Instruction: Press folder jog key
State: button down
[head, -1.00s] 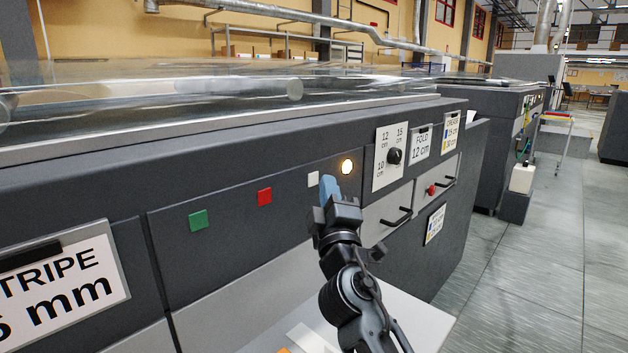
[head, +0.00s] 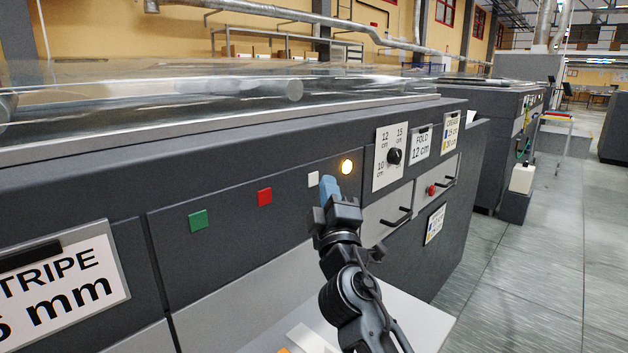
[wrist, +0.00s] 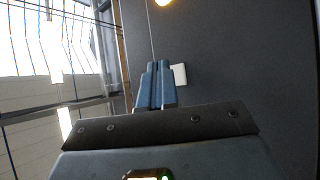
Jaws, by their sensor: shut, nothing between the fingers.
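A small square white key (head: 313,179) sits on the dark front panel, right of a red key (head: 265,197) and a green key (head: 198,220). None of these keys has a readable label, so I cannot tell by name which is the jog key. My gripper (head: 328,187) is shut and empty, with its blue fingertips at the panel just right of the white key. In the wrist view the white key (wrist: 180,74) shows close beside the closed fingertips (wrist: 157,68). I cannot tell whether they touch the panel.
A lit yellow lamp (head: 347,167) is just above the fingertips. To the right are a dial plate (head: 389,157), a "FOLD 12 cm" card (head: 420,144), drawers with black handles and a red button (head: 431,190). A light shelf lies below my arm.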

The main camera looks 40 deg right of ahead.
jog(key=shift+w, duration=0.1)
dwell(0.5)
jog(key=shift+w, duration=0.3)
jog(key=shift+w+b, duration=0.45)
dwell(0.7)
jog(key=shift+s, duration=0.85)
jog(key=shift+s+p, duration=0.35)
jog(key=shift+s, duration=2.2)
